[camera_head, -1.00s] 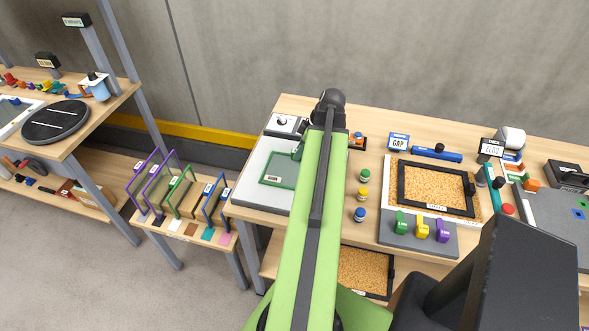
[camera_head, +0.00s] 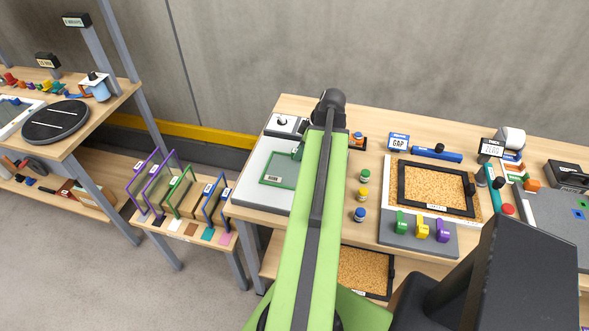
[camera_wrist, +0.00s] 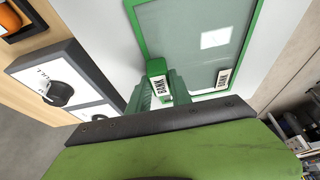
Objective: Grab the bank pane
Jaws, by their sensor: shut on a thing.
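The bank pane (camera_head: 277,171) is a clear sheet in a green frame with a BANK label. It lies flat on the light grey panel at the left of the workbench. In the wrist view the pane (camera_wrist: 190,45) spreads ahead of my gripper (camera_wrist: 168,88). The green fingers are shut on a green tab at the pane's near edge, which carries another BANK label. In the head view my arm hides most of my gripper, and only a green part shows beside the pane.
A rack (camera_head: 183,228) of several colour-framed panes stands to the left. A box with a black knob (camera_wrist: 58,92) sits close beside my gripper. Small jars (camera_head: 364,176) and a cork board (camera_head: 431,188) lie to the right of my arm.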

